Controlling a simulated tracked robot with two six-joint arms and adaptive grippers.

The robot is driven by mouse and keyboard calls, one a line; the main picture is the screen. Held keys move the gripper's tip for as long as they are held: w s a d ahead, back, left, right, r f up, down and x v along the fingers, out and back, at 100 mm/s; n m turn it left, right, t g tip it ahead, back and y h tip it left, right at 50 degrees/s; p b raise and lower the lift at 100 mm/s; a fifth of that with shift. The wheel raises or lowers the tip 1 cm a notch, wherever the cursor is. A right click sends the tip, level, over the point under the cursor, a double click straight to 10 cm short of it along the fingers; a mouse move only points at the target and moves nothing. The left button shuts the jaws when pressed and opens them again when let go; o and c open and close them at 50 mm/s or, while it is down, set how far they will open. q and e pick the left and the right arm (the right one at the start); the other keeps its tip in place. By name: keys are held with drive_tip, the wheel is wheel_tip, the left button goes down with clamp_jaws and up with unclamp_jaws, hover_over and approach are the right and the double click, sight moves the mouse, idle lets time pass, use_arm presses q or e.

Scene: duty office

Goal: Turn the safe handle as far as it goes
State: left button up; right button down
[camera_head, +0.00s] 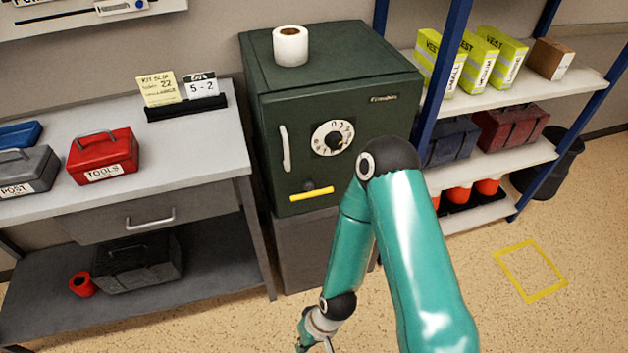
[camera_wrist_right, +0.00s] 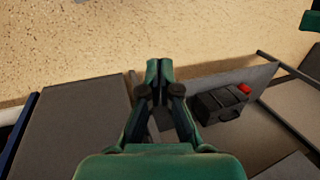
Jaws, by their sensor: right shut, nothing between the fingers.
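The dark green safe (camera_head: 330,110) stands against the wall on a grey base. Its front bears a yellow bar handle (camera_head: 312,194) on a dark hub, lying nearly level near the lower edge. A pale upright grip (camera_head: 285,148) is at the left of the door and a white numbered dial (camera_head: 333,138) is right of it. The door looks closed. My right gripper (camera_head: 314,346) hangs low at the bottom edge of the head view, well below the handle and apart from it. In the wrist view it (camera_wrist_right: 159,72) is shut and empty. My left gripper is not in view.
A white roll (camera_head: 291,46) stands on the safe. A workbench (camera_head: 165,178) with a red toolbox (camera_head: 103,157) is at left; a black case (camera_head: 137,263) sits on its lower shelf. A blue-post shelf (camera_head: 515,156) is at right. Bare floor lies in front.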

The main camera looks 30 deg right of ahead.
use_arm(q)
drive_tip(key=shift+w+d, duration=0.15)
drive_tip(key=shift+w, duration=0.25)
use_arm(e)
drive_tip(key=shift+w+d, duration=0.15)
drive_tip(key=shift+w, duration=0.1)
drive_tip(key=w+d+r+t+h+b, duration=0.2)
drive_tip(key=w+d+t+b, duration=0.2)
drive_tip(key=w+d+b, duration=0.3)
drive_tip(key=w+d+r+t+h+b, duration=0.15)
drive_tip(key=w+d+t+b, duration=0.3)
drive_tip(key=w+b, duration=0.5)
use_arm(q)
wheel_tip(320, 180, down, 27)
drive_tip(key=b, duration=1)
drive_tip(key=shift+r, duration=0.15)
use_arm(e)
drive_tip(key=d+r+t+h, duration=0.4)
drive_tip(key=d+r+t, duration=0.3)
drive_tip(key=r, duration=0.8)
drive_tip(key=d, duration=0.2)
drive_tip(key=shift+d+m+t+h, duration=0.35)
drive_tip(key=shift+m, duration=0.05)
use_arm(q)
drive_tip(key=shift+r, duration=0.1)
